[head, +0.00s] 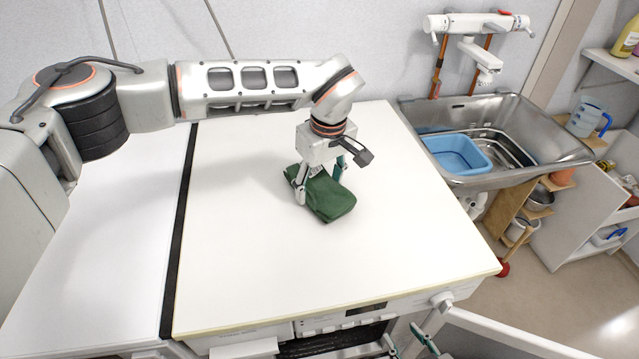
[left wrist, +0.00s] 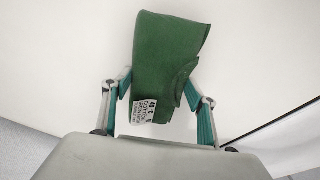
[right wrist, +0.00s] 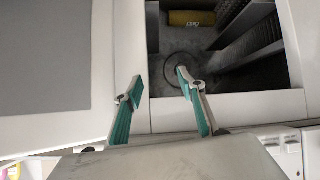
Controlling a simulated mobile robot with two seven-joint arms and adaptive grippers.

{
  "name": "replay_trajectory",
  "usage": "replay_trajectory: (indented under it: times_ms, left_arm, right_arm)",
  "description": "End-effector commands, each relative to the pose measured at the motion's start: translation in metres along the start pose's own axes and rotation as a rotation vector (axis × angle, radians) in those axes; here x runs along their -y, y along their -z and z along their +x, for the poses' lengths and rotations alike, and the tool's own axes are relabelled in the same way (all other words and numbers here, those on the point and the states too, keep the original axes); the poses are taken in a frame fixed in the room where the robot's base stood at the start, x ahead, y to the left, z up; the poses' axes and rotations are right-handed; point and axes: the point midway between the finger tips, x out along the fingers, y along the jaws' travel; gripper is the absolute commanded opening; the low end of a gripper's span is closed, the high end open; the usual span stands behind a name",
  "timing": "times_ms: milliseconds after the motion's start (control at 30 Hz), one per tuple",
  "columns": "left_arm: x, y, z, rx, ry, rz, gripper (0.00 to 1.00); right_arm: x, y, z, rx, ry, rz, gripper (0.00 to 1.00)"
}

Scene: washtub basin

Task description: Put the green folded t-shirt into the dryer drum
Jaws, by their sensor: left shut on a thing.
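The green folded t-shirt (head: 333,197) is on the white worktop, with its white care label (left wrist: 144,110) showing in the left wrist view. My left gripper (head: 320,183) points down over it and is shut on it, one finger on each side. I cannot tell whether the shirt is lifted clear. My right gripper (head: 408,343) is low at the front of the machine. In the right wrist view my right gripper (right wrist: 160,77) is open and empty, before a dark opening (right wrist: 185,65). The head view shows the machine's front panel (head: 360,313); the drum itself is not clear.
The bare worktop (head: 260,240) leaves free room around the shirt. A steel sink (head: 520,115) with a blue basin (head: 455,153) stands at the right. A white panel (head: 510,338) sticks out at the lower right. A yellow thing (right wrist: 192,18) shows inside the opening.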

Motion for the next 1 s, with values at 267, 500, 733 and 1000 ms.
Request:
replay_trajectory:
  times_ms: [267, 500, 733, 1000]
  left_arm:
    - [0.0, 0.0, 0.003, 0.0, 0.0, 0.0, 0.74]
    - [0.0, 0.0, 0.002, 0.0, 0.0, 0.0, 0.74]
    - [-0.001, 0.001, -0.019, -0.003, -0.003, 0.002, 0.74]
    - [-0.001, 0.001, -0.075, -0.004, -0.003, 0.0, 0.74]
  right_arm:
    - [0.001, -0.004, 0.001, 0.005, 0.001, 0.001, 0.4]
    - [0.001, -0.003, 0.001, 0.005, 0.001, 0.001, 0.4]
    - [0.001, -0.001, 0.0, 0.002, 0.0, 0.001, 0.4]
    - [0.0, 0.001, 0.0, -0.001, 0.0, 0.002, 0.4]
